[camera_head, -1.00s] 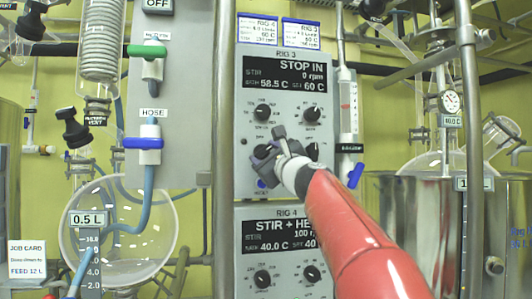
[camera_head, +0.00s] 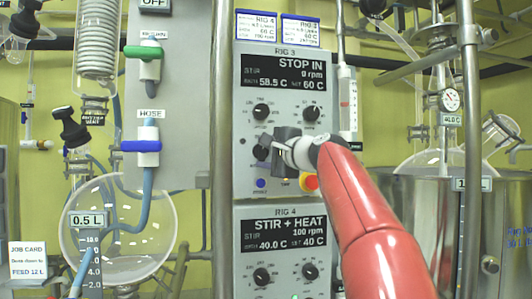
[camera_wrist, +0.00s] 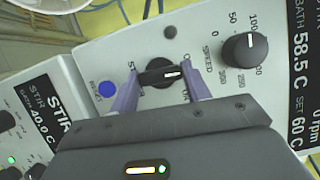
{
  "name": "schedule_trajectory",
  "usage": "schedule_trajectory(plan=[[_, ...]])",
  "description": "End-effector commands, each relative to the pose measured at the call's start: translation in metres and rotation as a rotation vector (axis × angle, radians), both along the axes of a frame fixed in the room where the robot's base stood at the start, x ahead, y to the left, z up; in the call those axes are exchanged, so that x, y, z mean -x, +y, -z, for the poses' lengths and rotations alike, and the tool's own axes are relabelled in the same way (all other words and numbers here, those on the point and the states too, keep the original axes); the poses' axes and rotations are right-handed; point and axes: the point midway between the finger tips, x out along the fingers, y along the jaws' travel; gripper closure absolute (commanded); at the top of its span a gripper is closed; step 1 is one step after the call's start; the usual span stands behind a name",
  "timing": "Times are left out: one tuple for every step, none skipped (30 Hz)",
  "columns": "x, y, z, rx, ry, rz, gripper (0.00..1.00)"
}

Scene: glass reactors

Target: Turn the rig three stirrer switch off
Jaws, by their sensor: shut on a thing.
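The rig three panel (camera_head: 284,82) has a lit display reading STOP IN, with a speed of about 0 rpm, 58.5 C and SET 60 C. My gripper (camera_head: 268,148) is at its lower left, in front of the dials there. In the wrist view my gripper (camera_wrist: 159,70) has its two fingers on either side of a small black switch knob (camera_wrist: 158,74), shut on it. The knob's white mark points right in that view. The labels around it are partly hidden by the fingers. The speed dial (camera_wrist: 244,50) is to the right, and a blue reset button (camera_wrist: 107,90) is to the left.
The rig four panel (camera_head: 285,216) is just below, showing STIR + HEAT and 100 rpm. A red button (camera_head: 311,182) is close under my wrist. Metal posts (camera_head: 222,130) stand left of the panel and right of my arm. Glass vessels flank both sides.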

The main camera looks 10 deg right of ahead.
Motion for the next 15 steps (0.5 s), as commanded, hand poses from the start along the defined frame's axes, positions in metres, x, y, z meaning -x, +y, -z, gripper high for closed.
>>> schedule_trajectory(plan=[[-0.0003, 0.0007, 0.0002, 0.021, 0.001, -0.002, 0.76], [-0.0002, 0.0009, 0.0001, 0.033, 0.000, -0.003, 0.76], [-0.0003, 0.0008, 0.0002, 0.046, 0.001, -0.002, 0.76], [-0.0005, 0.0007, 0.0004, 0.055, 0.001, -0.002, 0.76], [-0.0005, 0.0008, 0.0005, 0.061, 0.002, -0.002, 0.76], [-0.0005, 0.0008, 0.0004, 0.070, 0.001, -0.003, 0.76], [-0.0005, 0.0010, 0.0004, 0.077, 0.002, -0.003, 0.76], [-0.0004, 0.0010, 0.0004, 0.081, 0.002, -0.003, 0.76], [-0.0004, 0.0010, 0.0004, 0.086, 0.002, -0.003, 0.76], [-0.0003, 0.0011, 0.0005, 0.090, 0.002, -0.003, 0.76], [-0.0003, 0.0011, 0.0005, 0.092, 0.002, -0.003, 0.76], [-0.0003, 0.0011, 0.0005, 0.094, 0.002, -0.003, 0.76], [-0.0003, 0.0012, 0.0006, 0.095, 0.003, -0.003, 0.76], [-0.0003, 0.0012, 0.0006, 0.095, 0.003, -0.003, 0.76], [-0.0003, 0.0012, 0.0006, 0.096, 0.002, -0.004, 0.76]])
